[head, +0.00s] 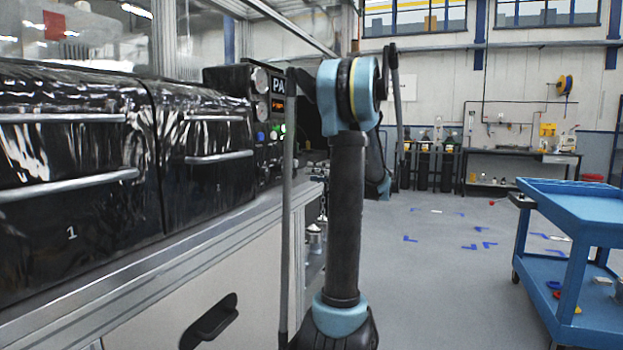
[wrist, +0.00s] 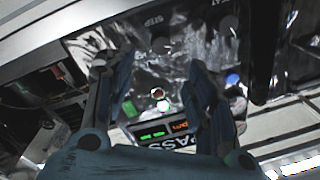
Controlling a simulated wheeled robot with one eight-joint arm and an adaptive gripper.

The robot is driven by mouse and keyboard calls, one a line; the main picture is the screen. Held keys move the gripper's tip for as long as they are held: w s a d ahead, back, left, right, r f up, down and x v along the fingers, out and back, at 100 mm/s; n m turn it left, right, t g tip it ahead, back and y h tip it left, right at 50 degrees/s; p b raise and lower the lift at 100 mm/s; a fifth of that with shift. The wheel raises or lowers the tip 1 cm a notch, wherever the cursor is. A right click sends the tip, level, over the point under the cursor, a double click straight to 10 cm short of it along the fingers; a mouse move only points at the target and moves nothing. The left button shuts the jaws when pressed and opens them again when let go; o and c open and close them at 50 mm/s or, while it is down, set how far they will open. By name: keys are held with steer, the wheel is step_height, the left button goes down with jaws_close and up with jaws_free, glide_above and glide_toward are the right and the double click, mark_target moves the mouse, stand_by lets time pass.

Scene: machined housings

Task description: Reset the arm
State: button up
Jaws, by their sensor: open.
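My arm stands upright in the middle of the head view, with a dark link and pale blue joints. It is bent at the elbow near the top, and its far part is largely hidden behind the upright link. My gripper (wrist: 152,72) shows in the wrist view with its two fingers spread and nothing between them. Beyond the fingers is a control panel with lit green and orange displays (wrist: 165,132) and a sign reading PASS, seen upside down. I cannot tell the gap between the fingers and the panel.
Black machine housings (head: 75,180) with metal rails fill the left, above a silver bench edge. The control panel (head: 272,105) stands at their far end. A blue cart (head: 590,215) is at the right. Open grey floor with blue marks lies between; a workbench (head: 520,152) is at the back.

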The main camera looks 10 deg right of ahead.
steer(key=s+a+f+g+h, duration=0.1)
steer(key=s+a+f, duration=0.1)
steer(key=a, duration=0.1)
steer(key=s+a+f+g+h, duration=0.1)
steer(key=s+a+f, duration=0.1)
steer(key=a+f, duration=0.1)
steer(key=s+a+f+n+g+h, duration=0.1)
steer(key=s+a+f+g, duration=0.1)
steer(key=a, duration=0.1)
steer(key=shift+s+a+f, duration=0.25)
steer(key=shift+s+f, duration=0.05)
steer(key=shift+f, duration=0.1)
steer(key=s+a+f+m+g+h, duration=0.2)
steer(key=s+a+f+h, duration=0.15)
steer(key=s+f, duration=0.55)
steer(key=s+a+f+m+g+h, duration=0.25)
steer(key=s+f+h, duration=0.2)
steer(key=s, duration=0.75)
steer(key=s+d+f+m+h, duration=0.1)
steer(key=s+d+f+h, duration=0.3)
steer(key=s+f, duration=0.5)
steer(key=shift+s+d+f+h, duration=0.15)
steer(key=shift+s+d+h, duration=0.15)
steer(key=shift+s+d, duration=0.5)
steer(key=shift+w+d+m+t, duration=0.1)
steer(key=shift+w+m+t, duration=0.1)
steer(key=shift+m+t, duration=0.05)
steer(key=shift+w+f, duration=0.2)
steer(key=shift+w, duration=0.15)
